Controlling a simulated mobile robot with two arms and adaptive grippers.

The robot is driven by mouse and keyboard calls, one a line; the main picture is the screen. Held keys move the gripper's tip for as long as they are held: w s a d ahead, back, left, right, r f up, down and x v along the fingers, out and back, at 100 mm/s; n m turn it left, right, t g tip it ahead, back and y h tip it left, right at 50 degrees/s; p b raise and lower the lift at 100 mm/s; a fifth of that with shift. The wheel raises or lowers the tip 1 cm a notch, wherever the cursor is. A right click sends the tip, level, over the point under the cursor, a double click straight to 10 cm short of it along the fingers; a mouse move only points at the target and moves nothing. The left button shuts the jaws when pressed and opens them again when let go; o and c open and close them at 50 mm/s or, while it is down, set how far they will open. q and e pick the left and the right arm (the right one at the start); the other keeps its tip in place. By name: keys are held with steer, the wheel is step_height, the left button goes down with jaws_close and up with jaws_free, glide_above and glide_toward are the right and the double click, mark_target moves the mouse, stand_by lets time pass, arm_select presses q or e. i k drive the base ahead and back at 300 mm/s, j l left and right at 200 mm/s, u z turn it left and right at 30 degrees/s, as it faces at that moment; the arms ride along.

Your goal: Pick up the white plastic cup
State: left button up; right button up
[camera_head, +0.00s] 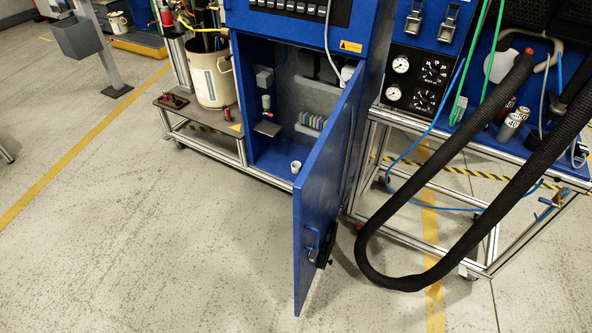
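A small white cup (296,166) stands on the floor of the open blue cabinet, near its front edge and close to the inner side of the door. It looks upright, with its opening facing up. Neither of my grippers is in the head view, so nothing of mine is near the cup in this picture.
The blue cabinet door (321,205) stands open toward me, just right of the cup. A thick black hose (479,223) hangs in a loop at the right. A beige bucket (211,78) stands on a low cart at the left. The floor in front is clear.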

mark_target(295, 165)
steer(key=j, duration=0.45)
steer(key=i+j, duration=0.2)
steer(key=j, duration=0.2)
steer(key=i+j, duration=0.15)
steer(key=j, duration=0.25)
steer(key=i+j, duration=0.2)
steer(key=j, duration=0.15)
steer(key=i+j, duration=0.2)
steer(key=j, duration=0.2)
steer(key=i+j, duration=0.2)
steer(key=j, duration=0.2)
